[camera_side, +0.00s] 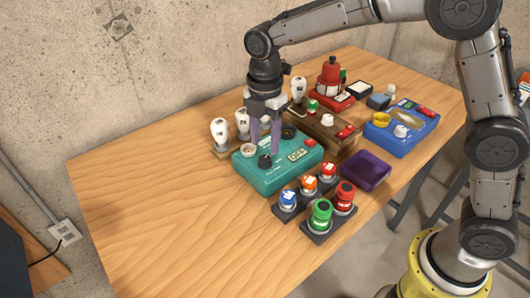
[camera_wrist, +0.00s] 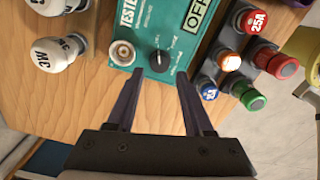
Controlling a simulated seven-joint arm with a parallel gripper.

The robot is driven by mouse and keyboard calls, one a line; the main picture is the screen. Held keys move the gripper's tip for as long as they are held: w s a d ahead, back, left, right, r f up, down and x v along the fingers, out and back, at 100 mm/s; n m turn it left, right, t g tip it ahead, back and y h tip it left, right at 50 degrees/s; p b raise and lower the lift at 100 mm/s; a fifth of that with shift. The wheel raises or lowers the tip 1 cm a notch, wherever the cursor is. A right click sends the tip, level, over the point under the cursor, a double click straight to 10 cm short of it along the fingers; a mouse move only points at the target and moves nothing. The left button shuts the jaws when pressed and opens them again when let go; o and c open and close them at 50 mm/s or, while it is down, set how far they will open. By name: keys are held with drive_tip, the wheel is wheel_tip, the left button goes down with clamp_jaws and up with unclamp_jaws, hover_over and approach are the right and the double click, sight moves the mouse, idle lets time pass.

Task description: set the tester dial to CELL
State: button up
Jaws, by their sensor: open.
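The teal tester (camera_side: 283,177) sits on the wooden table, and its lettering and teal face also show in the wrist view (camera_wrist: 176,32). Its black dial (camera_wrist: 160,61) is on the face, and it shows in the side view too (camera_side: 265,161). The small labels around the dial are too small to read. The tester's display (camera_wrist: 198,14) reads OFF. A pale round socket (camera_wrist: 122,53) is beside the dial. My gripper (camera_wrist: 160,73) is open and empty, fingers pointing down, with the dial between and just beyond its fingertips in the wrist view. I cannot tell their height above it.
White bulbs (camera_side: 219,131) stand behind the tester. Coloured fuses in dark holders (camera_side: 321,213) stand close in front. A purple tray (camera_side: 366,170), a brown board (camera_side: 322,130) and a blue device (camera_side: 402,128) are to the right. The table's left part is clear.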

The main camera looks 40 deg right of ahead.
sight(265, 158)
drive_tip(key=shift+f, duration=2.3)
clamp_jaws()
